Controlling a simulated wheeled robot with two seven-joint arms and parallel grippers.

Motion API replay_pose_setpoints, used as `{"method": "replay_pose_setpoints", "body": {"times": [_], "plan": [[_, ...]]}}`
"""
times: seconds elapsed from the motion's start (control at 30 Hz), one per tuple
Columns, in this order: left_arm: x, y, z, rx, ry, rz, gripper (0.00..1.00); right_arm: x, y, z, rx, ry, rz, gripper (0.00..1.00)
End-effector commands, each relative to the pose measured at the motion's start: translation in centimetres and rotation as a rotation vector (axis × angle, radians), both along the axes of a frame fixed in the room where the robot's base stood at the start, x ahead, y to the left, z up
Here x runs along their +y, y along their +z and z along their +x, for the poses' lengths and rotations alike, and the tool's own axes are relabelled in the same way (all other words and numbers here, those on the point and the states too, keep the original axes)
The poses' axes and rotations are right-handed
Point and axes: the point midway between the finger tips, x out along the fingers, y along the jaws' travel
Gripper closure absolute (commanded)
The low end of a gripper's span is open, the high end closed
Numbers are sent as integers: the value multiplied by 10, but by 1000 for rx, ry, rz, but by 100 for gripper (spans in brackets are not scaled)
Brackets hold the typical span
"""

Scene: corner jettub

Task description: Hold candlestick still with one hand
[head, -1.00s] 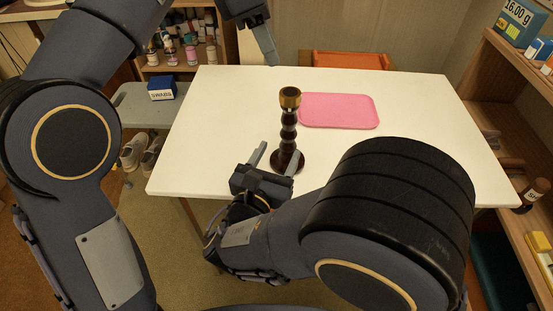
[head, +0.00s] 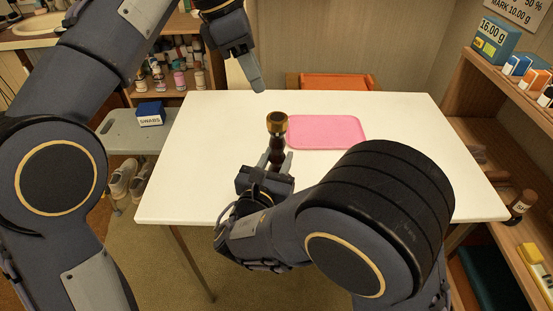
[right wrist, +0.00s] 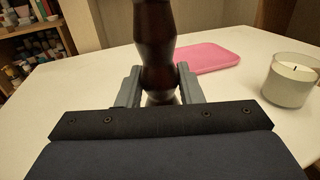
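The dark turned-wood candlestick with a brass cup (head: 277,124) stands upright on the white table (head: 215,130). My right gripper (head: 276,163) has a finger on each side of its stem. In the right wrist view the candlestick stem (right wrist: 155,50) fills the gap between the fingers (right wrist: 160,88), which look pressed against it. The candlestick's foot is hidden behind my gripper. My left gripper (head: 258,84) hangs over the table's back edge, above and left of the candlestick, holding nothing visible. Its fingers overlap, so their opening is unclear.
A pink tray (head: 326,132) lies behind and right of the candlestick. A glass jar candle (right wrist: 291,82) stands on the table in the right wrist view. An orange chair (head: 335,82) is behind the table. Shelves flank the right side. The table's left part is clear.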

Motion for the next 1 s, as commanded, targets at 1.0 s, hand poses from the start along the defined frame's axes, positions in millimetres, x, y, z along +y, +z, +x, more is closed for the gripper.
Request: {"method": "replay_pose_setpoints", "body": {"times": [1.0], "plan": [[48, -105, -12, 89, -238, -937, 41, 0, 0, 0, 0, 0, 1, 100]]}}
